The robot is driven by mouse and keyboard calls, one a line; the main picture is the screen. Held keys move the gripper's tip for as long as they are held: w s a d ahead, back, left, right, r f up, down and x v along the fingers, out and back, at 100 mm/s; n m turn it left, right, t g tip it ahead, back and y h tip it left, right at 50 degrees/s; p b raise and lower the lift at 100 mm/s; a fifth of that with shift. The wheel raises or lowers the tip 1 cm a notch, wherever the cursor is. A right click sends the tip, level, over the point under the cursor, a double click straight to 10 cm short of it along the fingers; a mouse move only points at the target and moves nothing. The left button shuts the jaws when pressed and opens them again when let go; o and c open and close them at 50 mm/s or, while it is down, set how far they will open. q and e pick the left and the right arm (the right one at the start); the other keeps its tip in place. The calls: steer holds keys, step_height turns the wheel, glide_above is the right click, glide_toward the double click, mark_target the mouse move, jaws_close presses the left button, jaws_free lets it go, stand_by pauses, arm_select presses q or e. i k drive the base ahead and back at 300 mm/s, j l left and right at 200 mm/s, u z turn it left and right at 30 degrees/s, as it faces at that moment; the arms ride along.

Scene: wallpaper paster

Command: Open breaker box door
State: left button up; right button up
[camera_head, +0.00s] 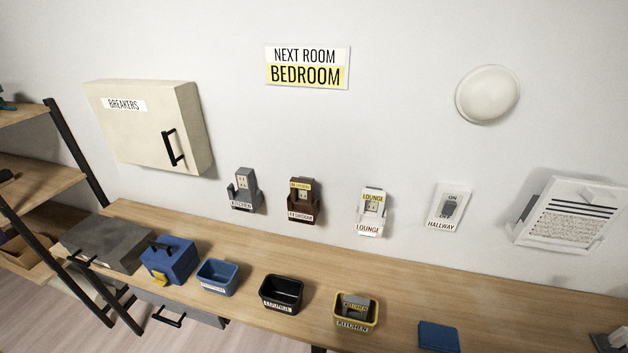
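The breaker box (150,128) is a cream box on the wall at the upper left. Its front is its door, with a white "BREAKERS" label (124,105) at the upper left and a black bar handle (173,147) near the right edge. The door looks shut, flush with the box. Neither of my grippers shows in the head view.
A wooden table (240,240) runs below, holding a grey case (108,243), a blue toolbox (169,260), small blue, black and yellow-rimmed bins and a blue item (438,337). Shelves (75,155) stand at left. Outlets, a hallway switch (449,208) and signs are on the wall.

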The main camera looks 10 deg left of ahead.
mark_target(154, 124)
steer(key=j+u, duration=0.1)
steer(key=u, duration=1.55)
